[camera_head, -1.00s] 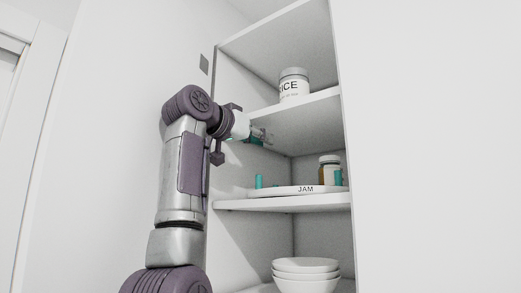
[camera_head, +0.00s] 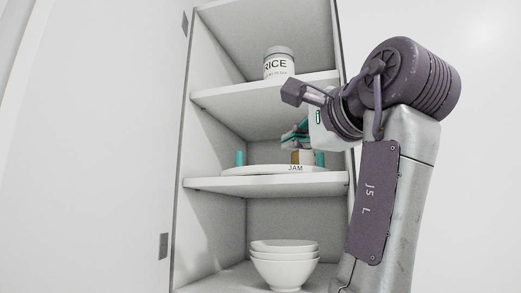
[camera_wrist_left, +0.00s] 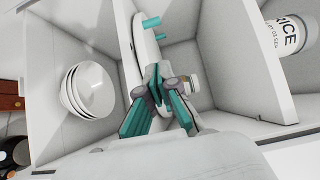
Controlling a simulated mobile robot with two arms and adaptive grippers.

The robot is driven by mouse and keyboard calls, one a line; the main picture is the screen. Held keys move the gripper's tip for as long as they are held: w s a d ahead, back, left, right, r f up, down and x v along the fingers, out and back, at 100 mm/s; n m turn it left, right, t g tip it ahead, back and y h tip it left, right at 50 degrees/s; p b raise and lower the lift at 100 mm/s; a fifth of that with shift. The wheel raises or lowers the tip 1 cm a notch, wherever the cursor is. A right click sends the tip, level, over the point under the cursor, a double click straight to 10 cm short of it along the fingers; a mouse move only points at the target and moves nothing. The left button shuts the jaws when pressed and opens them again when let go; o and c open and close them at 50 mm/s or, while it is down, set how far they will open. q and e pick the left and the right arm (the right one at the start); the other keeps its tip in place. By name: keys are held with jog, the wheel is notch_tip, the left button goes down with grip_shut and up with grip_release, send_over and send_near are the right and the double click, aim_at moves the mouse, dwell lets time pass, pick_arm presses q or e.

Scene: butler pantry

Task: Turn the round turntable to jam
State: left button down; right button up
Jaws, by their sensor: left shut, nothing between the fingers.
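The white round turntable (camera_head: 262,169) lies on the middle shelf, with the label JAM at its front edge, right of centre. A teal peg (camera_head: 239,158) stands at its left and another teal peg (camera_head: 320,159) at its right. A jar with brown contents (camera_head: 303,157) stands on it, its upper part hidden by my gripper. My left gripper (camera_head: 294,139) is shut and empty, in front of the jar and above the turntable's right part. The left wrist view shows its teal fingers (camera_wrist_left: 160,84) near the turntable (camera_wrist_left: 144,45); I cannot tell whether they touch anything.
The turntable's shelf (camera_head: 225,187) has another shelf (camera_head: 225,96) close above it, holding a RICE jar (camera_head: 279,63). Stacked white bowls (camera_head: 284,266) stand below. Cabinet side walls bound the space. My left arm covers the cabinet's right edge.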

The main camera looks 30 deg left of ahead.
aim_at(276, 170)
pick_arm(q)
jog(key=p+x, duration=0.2)
jog(key=x, duration=0.2)
jog(key=s+p+x, duration=0.1)
jog(key=p+x, duration=0.1)
jog(key=x, duration=0.2)
jog(key=a+p+x, duration=0.1)
jog(key=p+x, duration=0.1)
jog(key=x, duration=0.1)
jog(key=shift+w+a, duration=0.1)
jog(key=shift+a, duration=0.7)
jog(key=shift+f, duration=0.1)
pick_arm(e)
notch_tip(276, 170, up, 7)
jog(key=shift+w+a+f, duration=0.15)
jog(key=shift+w+f, duration=0.05)
jog(key=shift+w, duration=0.15)
jog(key=shift+d, duration=0.2)
